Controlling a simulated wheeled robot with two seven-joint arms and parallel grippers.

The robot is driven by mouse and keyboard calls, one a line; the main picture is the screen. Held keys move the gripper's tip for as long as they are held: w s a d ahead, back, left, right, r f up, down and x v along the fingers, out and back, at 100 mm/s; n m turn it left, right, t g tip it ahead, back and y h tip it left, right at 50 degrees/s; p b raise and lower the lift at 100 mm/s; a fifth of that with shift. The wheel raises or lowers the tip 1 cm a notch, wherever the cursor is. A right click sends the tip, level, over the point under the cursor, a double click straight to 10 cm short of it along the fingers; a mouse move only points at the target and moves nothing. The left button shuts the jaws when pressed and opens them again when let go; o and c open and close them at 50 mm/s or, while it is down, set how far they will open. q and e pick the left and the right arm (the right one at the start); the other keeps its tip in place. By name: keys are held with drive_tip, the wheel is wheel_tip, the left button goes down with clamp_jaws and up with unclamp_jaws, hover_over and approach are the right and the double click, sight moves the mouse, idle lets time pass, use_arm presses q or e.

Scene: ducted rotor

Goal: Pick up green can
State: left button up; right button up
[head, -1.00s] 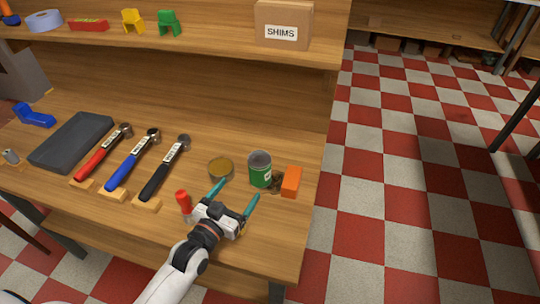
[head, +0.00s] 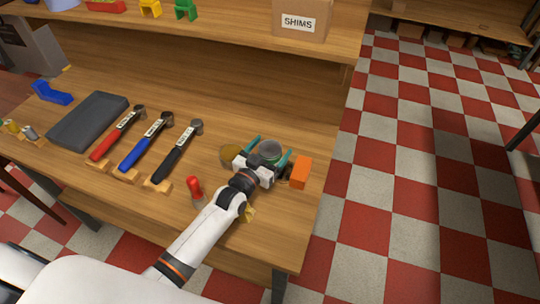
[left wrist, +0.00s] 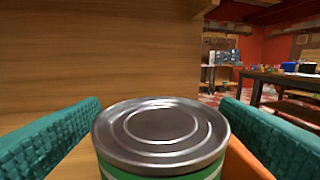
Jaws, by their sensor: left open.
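The green can (head: 270,149) stands on the wooden bench near its right end; in the head view my left gripper covers most of its body, and its grey lid shows. In the left wrist view the can (left wrist: 162,138) is upright, with a silver lid and a strip of green side below. My left gripper (head: 268,147) is open, with one teal finger on each side of the can. In the left wrist view the fingers stand left and right of it, with a visible gap on the left. My right gripper is not in view.
An orange block (head: 301,172) stands just right of the can, close to the right finger. A brass-coloured round tin (head: 230,154) is just left of the gripper. A red-topped object (head: 195,188) stands nearer the front. Torque wrenches (head: 178,150) lie further left.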

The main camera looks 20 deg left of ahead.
use_arm(q)
drive_tip(key=shift+x, duration=1.2)
drive_tip(key=shift+s, duration=0.1)
drive_tip(key=c, duration=1.2)
drive_tip(key=shift+c, duration=0.4)
drive_tip(key=shift+r, duration=0.1)
